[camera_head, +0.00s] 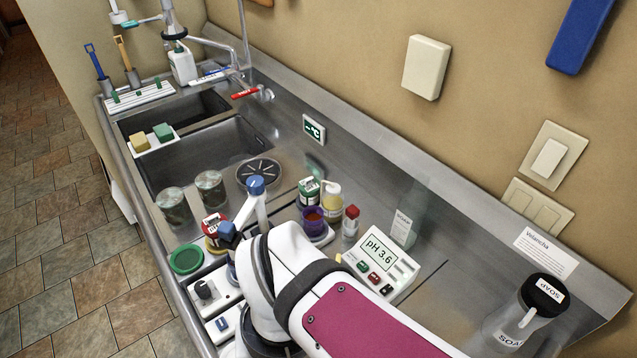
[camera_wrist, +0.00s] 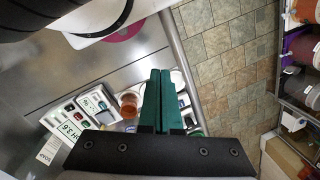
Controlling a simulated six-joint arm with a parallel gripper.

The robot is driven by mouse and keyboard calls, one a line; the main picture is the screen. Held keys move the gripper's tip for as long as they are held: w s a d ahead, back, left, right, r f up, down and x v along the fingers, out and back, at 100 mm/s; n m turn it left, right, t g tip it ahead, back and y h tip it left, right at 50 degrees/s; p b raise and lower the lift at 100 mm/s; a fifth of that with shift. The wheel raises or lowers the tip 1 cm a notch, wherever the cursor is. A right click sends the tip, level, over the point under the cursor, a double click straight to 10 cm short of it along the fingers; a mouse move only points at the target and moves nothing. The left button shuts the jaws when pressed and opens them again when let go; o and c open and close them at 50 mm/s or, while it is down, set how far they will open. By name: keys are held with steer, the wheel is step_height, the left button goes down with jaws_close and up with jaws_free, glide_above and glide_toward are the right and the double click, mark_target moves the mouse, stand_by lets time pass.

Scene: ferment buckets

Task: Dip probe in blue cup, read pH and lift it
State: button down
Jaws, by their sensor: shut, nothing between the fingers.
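A small blue-purple cup (camera_head: 313,221) with reddish contents stands on the steel counter in the head view, left of the pH meter (camera_head: 378,262). The meter's screen reads pH 3.6, and the meter also shows in the wrist view (camera_wrist: 70,128). I cannot clearly make out a probe in either view. My gripper (camera_wrist: 161,76) shows in the wrist view with its green fingers pressed together and nothing between them. An orange-brown round vessel (camera_wrist: 130,103) shows just left of the fingers there; I cannot tell if it is the cup. My arm hides part of the counter in the head view.
A green-and-white bottle (camera_head: 308,190), a yellowish bottle (camera_head: 331,203) and a red-capped vial (camera_head: 351,221) crowd around the cup. Two glass jars (camera_head: 209,188) stand near the sink (camera_head: 205,150). A soap bottle (camera_head: 523,315) stands at the right. The wall lies behind.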

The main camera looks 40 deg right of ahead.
steer(key=c, duration=1.2)
jaws_free()
steer(key=shift+o, duration=1.2)
steer(key=shift+w+r, duration=0.15)
steer(key=o, duration=0.4)
steer(key=w+d+r+m, duration=0.2)
steer(key=w+r, duration=0.7)
steer(key=w, duration=0.5)
steer(key=shift+w+d+h, duration=0.4)
steer(key=shift+d, duration=0.05)
step_height(320, 180, up, 3)
steer(key=m+h, duration=0.1)
steer(key=m, duration=0.2)
glide_above(225, 227)
step_height(225, 227, down, 14)
steer(key=shift+f, duration=0.55)
jaws_close()
